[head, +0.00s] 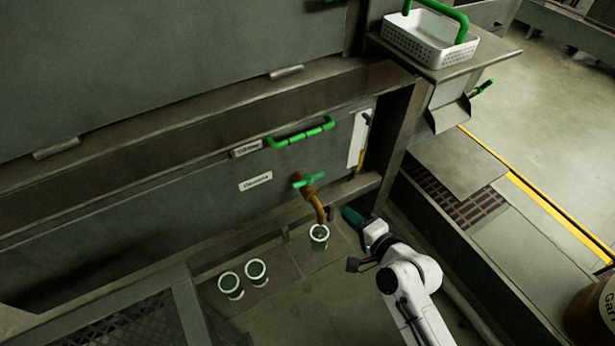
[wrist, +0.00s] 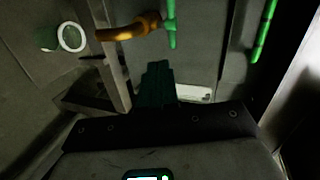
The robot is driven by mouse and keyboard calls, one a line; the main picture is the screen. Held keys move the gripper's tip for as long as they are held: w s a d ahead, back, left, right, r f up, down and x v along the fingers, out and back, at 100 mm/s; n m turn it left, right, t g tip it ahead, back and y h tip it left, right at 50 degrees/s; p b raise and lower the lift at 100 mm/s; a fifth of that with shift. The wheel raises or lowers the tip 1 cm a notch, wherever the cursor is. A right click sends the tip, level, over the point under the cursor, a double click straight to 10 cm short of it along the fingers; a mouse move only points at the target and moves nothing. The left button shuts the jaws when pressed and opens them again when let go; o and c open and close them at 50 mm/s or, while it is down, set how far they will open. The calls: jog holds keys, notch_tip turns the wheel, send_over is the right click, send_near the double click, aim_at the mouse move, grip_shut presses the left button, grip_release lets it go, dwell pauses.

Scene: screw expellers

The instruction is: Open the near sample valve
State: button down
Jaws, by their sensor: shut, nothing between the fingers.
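The sample valve is a brass tap (head: 315,201) with a green bar handle (head: 309,180), on the dark machine panel. In the head view the handle lies roughly level, across the line of the spout. The spout curves down over a white-rimmed cup (head: 319,234). My gripper (head: 352,215) is low, to the right of the tap and cup, apart from both. In the wrist view its dark fingers (wrist: 157,72) are together and empty, below the green handle (wrist: 171,24) and brass spout (wrist: 130,28). The cup (wrist: 68,37) shows at upper left there.
A fixed green pull bar (head: 300,132) sits above the tap and shows in the wrist view (wrist: 264,30). Two more cups (head: 243,279) stand left on the ledge. A dark post (head: 393,145) rises right of the panel. A white basket (head: 425,40) sits on a shelf at upper right.

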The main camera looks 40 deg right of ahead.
jog(key=shift+d+r+m+h, duration=0.35)
jog(key=shift+r+m+h, duration=0.05)
jog(key=shift+r+m, duration=0.3)
jog(key=shift+w, duration=0.15)
send_near(308, 182)
jog(key=w+d+f, duration=0.2)
jog(key=w+d, duration=0.3)
jog(key=shift+w+f, duration=0.15)
jog(key=shift+w, duration=0.05)
jog(key=shift+f+t+b, duration=0.15)
jog(key=shift+t+b, duration=0.15)
jog(key=shift+b, duration=0.55)
